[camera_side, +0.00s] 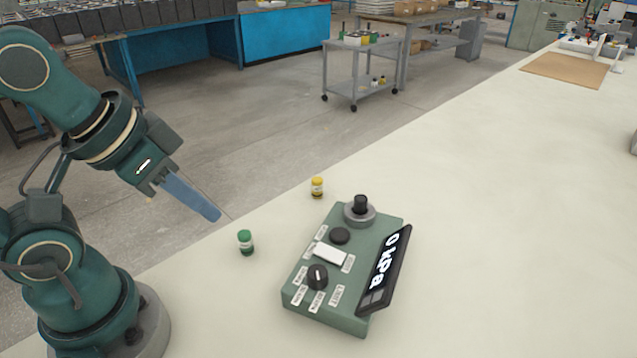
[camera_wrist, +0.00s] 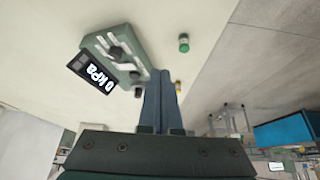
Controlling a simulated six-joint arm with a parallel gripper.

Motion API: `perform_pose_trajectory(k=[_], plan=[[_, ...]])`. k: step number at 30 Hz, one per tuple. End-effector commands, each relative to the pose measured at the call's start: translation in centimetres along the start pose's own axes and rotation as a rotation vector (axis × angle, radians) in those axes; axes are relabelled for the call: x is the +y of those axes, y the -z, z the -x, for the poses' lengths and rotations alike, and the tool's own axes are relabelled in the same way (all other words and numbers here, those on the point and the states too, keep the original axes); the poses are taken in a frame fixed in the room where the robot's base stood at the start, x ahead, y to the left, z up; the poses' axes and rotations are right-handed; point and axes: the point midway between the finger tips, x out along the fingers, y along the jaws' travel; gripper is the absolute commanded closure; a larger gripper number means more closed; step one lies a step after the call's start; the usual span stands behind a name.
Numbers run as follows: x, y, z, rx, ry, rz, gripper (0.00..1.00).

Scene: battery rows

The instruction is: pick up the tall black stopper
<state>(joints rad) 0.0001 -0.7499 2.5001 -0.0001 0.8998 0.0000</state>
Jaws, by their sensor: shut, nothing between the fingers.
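The tall black stopper (camera_side: 361,202) stands upright in a round grey collar at the far end of a green device box (camera_side: 352,320). The box has a dark knob, a low black button, a white switch and a tilted display reading "0 kPa". My gripper (camera_side: 214,215) is shut, with its blue fingers together and nothing between them. It hangs in the air to the left of the box, well apart from the stopper. In the wrist view the shut fingers (camera_wrist: 158,76) point up the picture, and the box (camera_wrist: 100,42) lies to their left.
A green-capped vial (camera_side: 245,242) stands on the pale table (camera_side: 480,220) between my gripper and the box. A yellow-capped vial (camera_side: 317,187) stands near the table edge, left of the stopper. The table right of the box is clear. A brown board (camera_side: 565,70) lies far off.

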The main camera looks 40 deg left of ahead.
Motion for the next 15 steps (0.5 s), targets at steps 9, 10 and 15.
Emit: perform_pose_trajectory(k=[9,10,15], plan=[[0.00,0.00,0.00,0.000,0.000,0.000,0.77],[0.00,0.00,0.00,0.000,0.000,0.000,0.66],[0.00,0.00,0.00,0.000,0.000,0.000,0.35]])
